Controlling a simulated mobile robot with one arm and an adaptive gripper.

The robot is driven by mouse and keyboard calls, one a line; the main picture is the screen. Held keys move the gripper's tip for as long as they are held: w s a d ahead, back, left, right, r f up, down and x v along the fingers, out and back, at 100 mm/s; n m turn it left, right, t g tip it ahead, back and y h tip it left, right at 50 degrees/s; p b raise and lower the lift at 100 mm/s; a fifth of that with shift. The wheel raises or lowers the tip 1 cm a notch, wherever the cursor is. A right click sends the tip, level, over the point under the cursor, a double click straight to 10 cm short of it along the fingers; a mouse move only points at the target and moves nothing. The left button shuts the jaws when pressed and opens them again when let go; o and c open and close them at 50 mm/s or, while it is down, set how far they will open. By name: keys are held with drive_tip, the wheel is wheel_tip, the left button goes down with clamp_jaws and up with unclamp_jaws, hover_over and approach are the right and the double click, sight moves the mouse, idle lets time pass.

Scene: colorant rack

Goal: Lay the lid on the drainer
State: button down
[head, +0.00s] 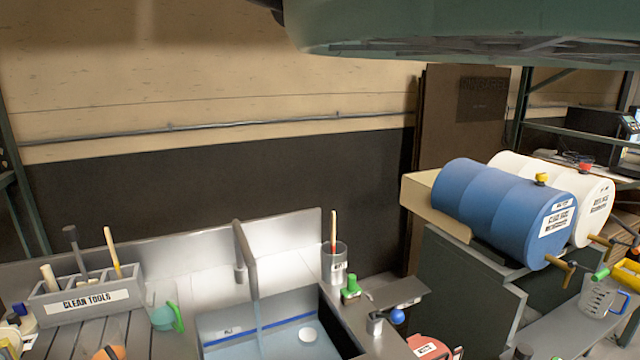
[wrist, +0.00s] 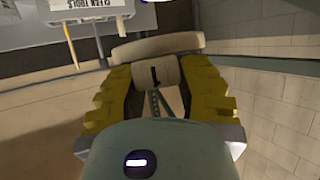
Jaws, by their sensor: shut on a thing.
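In the wrist view, my gripper (wrist: 158,72) has its two yellow fingers closed on a pale beige piece. A curved pale bar (wrist: 157,47) lies just beyond the fingertips and looks joined to that piece; it appears to be the lid seen edge-on. My gripper and the lid cannot be made out in the head view. The drainer (head: 62,338) appears to be the grey grooved surface at the lower left of the head view, left of the sink. Its near part is cut off by the frame.
The clean tools caddy (head: 130,283) stands at the drainer's back. A teal cup (head: 163,318) stands to its right. The sink (head: 215,325) holds water, with a tall tap (head: 248,260) behind. Blue (head: 500,210) and white drums are at right. A large green shape blocks the top right.

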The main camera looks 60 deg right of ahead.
wheel_tip(320, 180, up, 38)
drive_tip(key=p, duration=3.7)
drive_tip(key=shift+a+r+p, duration=0.25)
drive_tip(key=shift+a+p, duration=0.1)
drive_tip(key=shift+a, duration=0.05)
